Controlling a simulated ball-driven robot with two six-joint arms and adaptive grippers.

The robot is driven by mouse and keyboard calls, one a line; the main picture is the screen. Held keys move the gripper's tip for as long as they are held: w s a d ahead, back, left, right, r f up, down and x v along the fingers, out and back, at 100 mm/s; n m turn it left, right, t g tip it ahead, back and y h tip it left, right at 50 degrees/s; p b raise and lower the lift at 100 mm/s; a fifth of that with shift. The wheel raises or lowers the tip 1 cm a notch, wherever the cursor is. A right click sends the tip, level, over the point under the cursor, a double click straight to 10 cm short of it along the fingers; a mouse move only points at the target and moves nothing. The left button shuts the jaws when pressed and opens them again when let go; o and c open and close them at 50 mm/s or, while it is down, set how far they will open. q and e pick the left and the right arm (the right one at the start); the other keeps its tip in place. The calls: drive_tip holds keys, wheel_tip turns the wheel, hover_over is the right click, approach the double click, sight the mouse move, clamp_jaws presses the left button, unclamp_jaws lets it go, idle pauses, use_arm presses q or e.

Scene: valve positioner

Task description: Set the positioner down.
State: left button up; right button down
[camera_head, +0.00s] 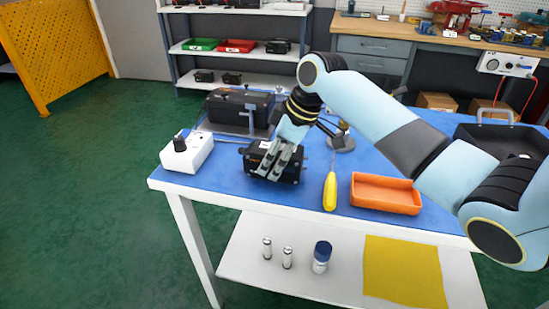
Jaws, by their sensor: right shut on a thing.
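The positioner, a black box-shaped unit (288,171), is at the front part of the blue-topped table (225,184). My right gripper (270,175) reaches down over it from above, with its grey fingers around its left part. The gripper is shut on the positioner. The fingers hide part of the positioner's front. It looks level and at or just above the table top; I cannot tell if its underside touches. My left gripper is out of view.
A larger black device (240,108) stands behind. A white box with a black knob (187,153) is at the left corner. A yellow-handled screwdriver (330,191) and an orange tray (386,193) lie to the right. A black case (500,138) is at the right.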

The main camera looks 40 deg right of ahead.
drive_tip(key=shift+c, duration=1.9)
unclamp_jaws()
drive_tip(key=shift+r, duration=0.1)
drive_tip(key=p+v, duration=0.1)
drive_tip(key=v, duration=1.1)
